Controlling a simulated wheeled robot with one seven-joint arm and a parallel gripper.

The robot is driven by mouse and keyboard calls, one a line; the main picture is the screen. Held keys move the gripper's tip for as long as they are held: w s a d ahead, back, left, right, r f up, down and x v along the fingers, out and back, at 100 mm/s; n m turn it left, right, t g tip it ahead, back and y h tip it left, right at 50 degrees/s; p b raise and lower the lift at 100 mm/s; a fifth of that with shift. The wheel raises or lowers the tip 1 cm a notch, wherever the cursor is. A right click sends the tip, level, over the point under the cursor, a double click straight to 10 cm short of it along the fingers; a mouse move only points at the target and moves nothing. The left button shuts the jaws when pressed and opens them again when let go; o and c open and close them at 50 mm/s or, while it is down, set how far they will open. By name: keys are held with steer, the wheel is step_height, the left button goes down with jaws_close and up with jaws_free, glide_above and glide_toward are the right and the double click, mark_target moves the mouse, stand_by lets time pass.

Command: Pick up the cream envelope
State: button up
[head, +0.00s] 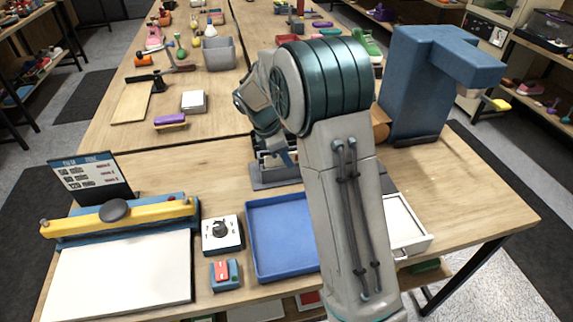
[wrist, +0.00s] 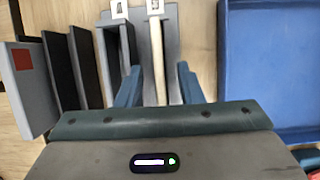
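The cream envelope (wrist: 158,62) appears edge-on in the wrist view, as a narrow pale strip standing in a slot of the grey rack (wrist: 174,40). My gripper (wrist: 160,80) is open, with one blue finger on each side of the strip. Gaps show between the strip and both fingers, so I see no contact. The envelope's lower part is hidden by my gripper body. In the head view the rack (head: 272,178) is partly hidden behind my arm, and I cannot make out the envelope there.
Dark upright panels (wrist: 85,65) and a grey panel with a red square (wrist: 30,85) stand left of the gripper in the wrist view. A blue tray (wrist: 270,70) lies to the right. In the head view, a blue machine (head: 405,85) stands right of my arm.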

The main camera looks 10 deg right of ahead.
stand_by(0.3)
jaws_close()
